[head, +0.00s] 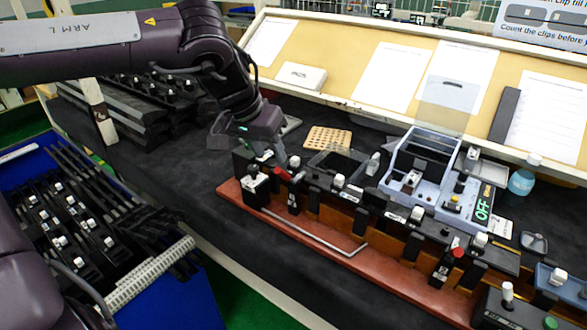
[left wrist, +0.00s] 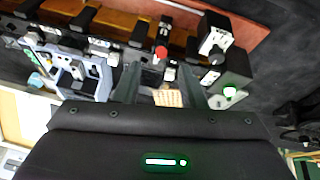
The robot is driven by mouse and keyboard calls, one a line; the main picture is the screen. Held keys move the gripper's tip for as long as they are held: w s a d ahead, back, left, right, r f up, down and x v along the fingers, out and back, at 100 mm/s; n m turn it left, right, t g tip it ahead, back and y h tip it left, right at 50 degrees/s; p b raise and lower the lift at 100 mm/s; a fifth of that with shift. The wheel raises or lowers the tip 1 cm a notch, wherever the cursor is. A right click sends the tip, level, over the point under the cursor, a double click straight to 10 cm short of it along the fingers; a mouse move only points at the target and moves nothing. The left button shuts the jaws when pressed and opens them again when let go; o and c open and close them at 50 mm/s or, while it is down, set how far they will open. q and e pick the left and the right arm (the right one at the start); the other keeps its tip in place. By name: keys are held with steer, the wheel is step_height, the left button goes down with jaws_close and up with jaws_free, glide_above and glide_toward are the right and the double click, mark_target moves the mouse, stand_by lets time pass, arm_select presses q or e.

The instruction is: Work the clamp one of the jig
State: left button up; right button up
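The jig is a long red-brown base (head: 232,190) carrying a dark strip with several black clamps and white-tipped parts. A black clamp with a red handle tip (head: 284,175) stands near its left end; its red tip also shows in the left wrist view (left wrist: 161,52). A second red-tipped clamp (head: 457,253) is farther right. I cannot read which is numbered one. My left gripper (head: 276,158) is just behind and above the left red-tipped clamp. In the left wrist view its fingers (left wrist: 165,90) are apart with nothing held between them. My right gripper is not in view.
A blue-grey device (head: 425,207) showing OFF stands behind the jig, with a perforated wooden block (head: 328,139) to its left. A blue bin (head: 190,305) of black clip parts is at lower left. A bottle (head: 522,179) stands at right.

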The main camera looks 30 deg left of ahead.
mark_target(276, 168)
arm_select(q)
steer(key=p+x, duration=0.1)
steer(key=x, duration=0.6)
steer(key=shift+f, duration=0.15)
steer(key=shift+c, duration=0.4)
jaws_close()
